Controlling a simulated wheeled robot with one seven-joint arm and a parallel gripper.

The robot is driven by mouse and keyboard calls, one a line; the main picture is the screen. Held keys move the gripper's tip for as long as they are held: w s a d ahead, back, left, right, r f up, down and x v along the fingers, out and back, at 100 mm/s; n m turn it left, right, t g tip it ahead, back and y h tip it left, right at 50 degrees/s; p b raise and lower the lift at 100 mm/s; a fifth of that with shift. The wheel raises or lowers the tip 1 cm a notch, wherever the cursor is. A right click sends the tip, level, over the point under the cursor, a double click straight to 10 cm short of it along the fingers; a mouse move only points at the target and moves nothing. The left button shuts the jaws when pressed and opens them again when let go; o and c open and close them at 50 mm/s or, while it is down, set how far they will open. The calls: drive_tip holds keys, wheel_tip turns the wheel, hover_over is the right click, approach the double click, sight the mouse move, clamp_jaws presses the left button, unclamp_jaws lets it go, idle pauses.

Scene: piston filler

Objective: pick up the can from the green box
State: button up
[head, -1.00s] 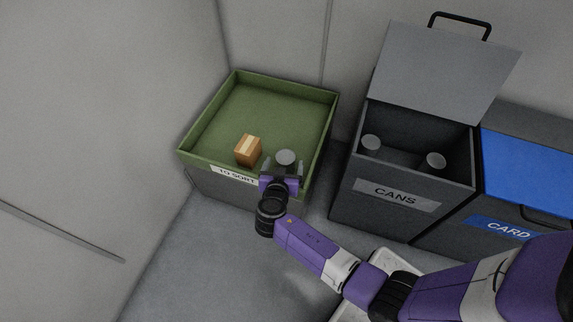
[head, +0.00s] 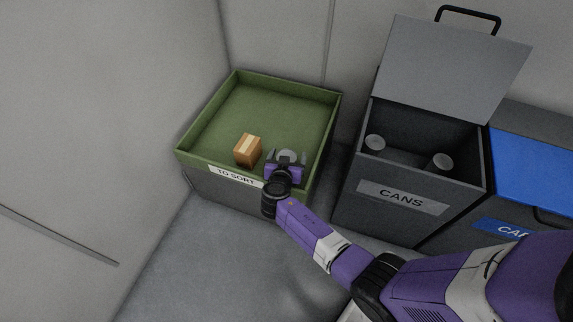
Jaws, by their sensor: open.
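The green box (head: 270,95), labelled "TO SORT", stands left of centre in the head view. A grey can (head: 289,156) is in its front right part; only its round top shows, and my gripper hides the rest. My gripper (head: 287,157) is over the front right part of the box, with its two fingers apart, one on each side of the can in this view. I cannot tell whether the fingers touch the can or how deep they reach.
A small brown carton (head: 248,150) sits in the box, just left of my gripper. The open dark bin (head: 369,183) labelled "CANS" holds two cans, its lid (head: 455,75) raised. A blue-lidded bin (head: 540,170) stands at right. Walls rise behind and left.

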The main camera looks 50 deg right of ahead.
drive_tip(key=c, duration=1.5)
drive_tip(key=shift+o, duration=0.2)
drive_tip(key=shift+r, duration=0.15)
